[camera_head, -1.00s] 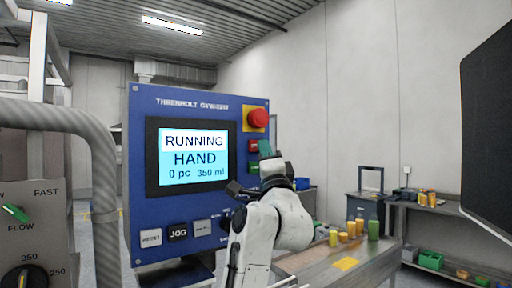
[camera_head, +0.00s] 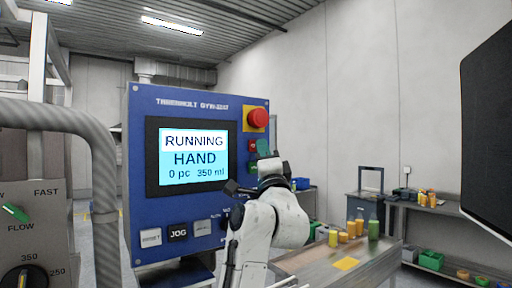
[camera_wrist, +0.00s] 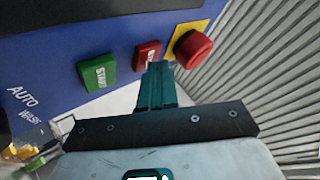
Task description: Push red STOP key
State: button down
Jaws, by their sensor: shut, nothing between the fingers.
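The red STOP key (camera_wrist: 147,55) sits on the blue panel, between the green START key (camera_wrist: 97,73) and the red mushroom button (camera_wrist: 193,50) on its yellow plate. In the head view the red key (camera_head: 252,146) shows just left of my gripper (camera_head: 263,149), and the mushroom button (camera_head: 257,118) is above it. In the wrist view the teal fingers of my gripper (camera_wrist: 156,70) are together and empty. Their tips overlap the lower right part of the red key; I cannot tell whether they touch it. The green key is mostly hidden in the head view.
The panel screen (camera_head: 194,157) reads RUNNING, HAND, 0 pc, 350 ml. The JOG key (camera_head: 178,232) is low on the panel. A grey hose (camera_head: 100,150) stands at left. A bench (camera_head: 345,262) with bottles lies to the right. A dark screen (camera_head: 487,130) is at far right.

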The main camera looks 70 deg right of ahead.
jog(key=shift+w, duration=0.15)
dwell(0.5)
jog(key=shift+s+a, duration=0.4)
jog(key=shift+s, duration=0.3)
jog(key=shift+s, duration=0.1)
jog(key=s+a, duration=0.1)
jog(key=s, duration=0.1)
jog(key=s+a, duration=0.1)
jog(key=s, duration=0.1)
jog(key=shift+a, duration=0.3)
dwell(0.8)
